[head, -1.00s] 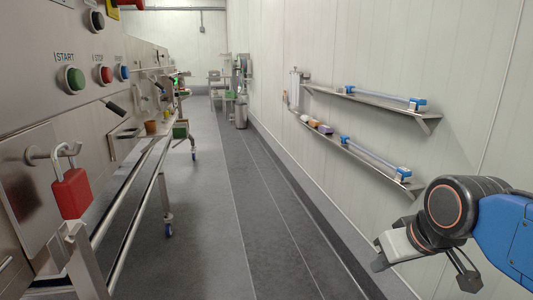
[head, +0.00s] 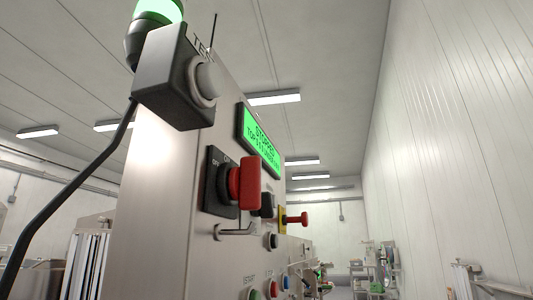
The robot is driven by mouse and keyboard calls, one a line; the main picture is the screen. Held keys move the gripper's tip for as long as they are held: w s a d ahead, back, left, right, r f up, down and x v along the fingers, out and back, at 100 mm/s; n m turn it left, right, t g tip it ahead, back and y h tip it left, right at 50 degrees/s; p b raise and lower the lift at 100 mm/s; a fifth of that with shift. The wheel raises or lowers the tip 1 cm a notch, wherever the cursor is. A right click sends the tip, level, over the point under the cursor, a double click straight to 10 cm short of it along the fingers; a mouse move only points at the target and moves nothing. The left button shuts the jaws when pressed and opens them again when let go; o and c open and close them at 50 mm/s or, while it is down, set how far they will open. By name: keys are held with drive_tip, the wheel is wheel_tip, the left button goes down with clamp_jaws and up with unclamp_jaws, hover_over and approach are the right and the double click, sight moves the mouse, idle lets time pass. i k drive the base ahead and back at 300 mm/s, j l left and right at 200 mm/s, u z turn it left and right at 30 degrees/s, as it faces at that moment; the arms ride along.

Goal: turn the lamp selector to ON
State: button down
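No control in the head view carries a label that I can read as the lamp selector. A small round dark knob (head: 272,241) sits low on the steel control panel (head: 160,190); its marking is too small to read. A dark control (head: 267,205) is partly hidden behind a large red rotary handle (head: 246,184). The red handle stands on a black plate (head: 215,180) with a small "ON"-like marking. A green-lit lamp (head: 158,11) tops the panel at upper left. My gripper is out of view.
A grey box with a round button (head: 208,80) juts out near the top, with a black cable (head: 62,196) hanging from it. A green display (head: 260,142), a bent metal hasp (head: 238,230) and a red mushroom button (head: 297,219) also show. The white wall (head: 450,130) stands at right.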

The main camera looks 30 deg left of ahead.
sight(266, 211)
drive_tip(key=u, duration=1.55)
drive_tip(key=k+z, duration=0.1)
drive_tip(key=k, duration=0.15)
